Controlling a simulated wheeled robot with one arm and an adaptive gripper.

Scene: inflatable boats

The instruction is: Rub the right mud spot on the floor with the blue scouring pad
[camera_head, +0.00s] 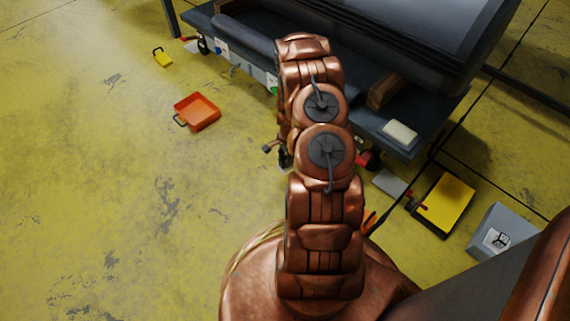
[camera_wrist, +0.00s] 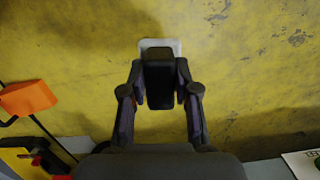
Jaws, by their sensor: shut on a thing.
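In the wrist view my gripper (camera_wrist: 160,92) is shut on a dark, nearly black block (camera_wrist: 158,75). A pale grey-white piece (camera_wrist: 160,43) shows just past the block's far end; I cannot tell if they are joined. No clearly blue pad shows, and I cannot tell whether the held block is the scouring pad. The yellow floor (camera_wrist: 75,45) lies beyond the gripper. It has dark marks (camera_wrist: 299,38) at the upper right; I cannot tell which, if any, is the right mud spot. In the head view my arm hides most of the gripper.
An orange tray (camera_head: 196,112) and a small yellow item (camera_head: 162,58) are on the left floor. A dark bench (camera_head: 405,148) bears a pale block (camera_head: 399,132). A yellow-and-black tray (camera_head: 446,204) and a grey box (camera_head: 503,232) stand at right. The left floor is mostly clear.

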